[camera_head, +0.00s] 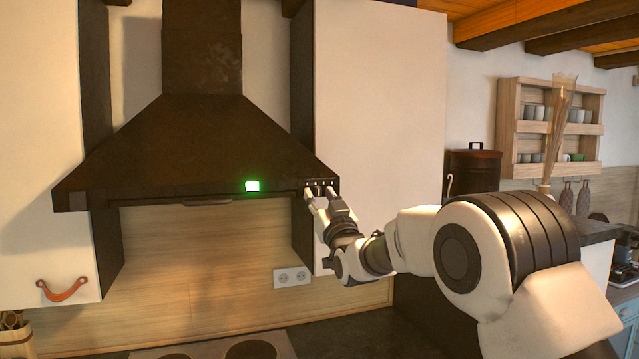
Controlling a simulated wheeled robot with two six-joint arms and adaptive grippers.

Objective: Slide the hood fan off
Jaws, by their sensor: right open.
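The dark range hood (190,150) hangs on the wall at the upper left, with a chimney above. A small control strip (318,183) is at the right end of that rim. My right gripper (318,194) is open at this strip, its fingertips close to or touching it. I cannot tell contact for sure. The fingers partly cover the strip, so the slider's position is hidden. My left gripper is not in view.
White cabinets flank the hood; the left one has a leather pull (62,290). A wall socket (291,276) is below the hood. A cooktop (215,348) is at the bottom. A wooden shelf (508,120) with cups hangs at the right.

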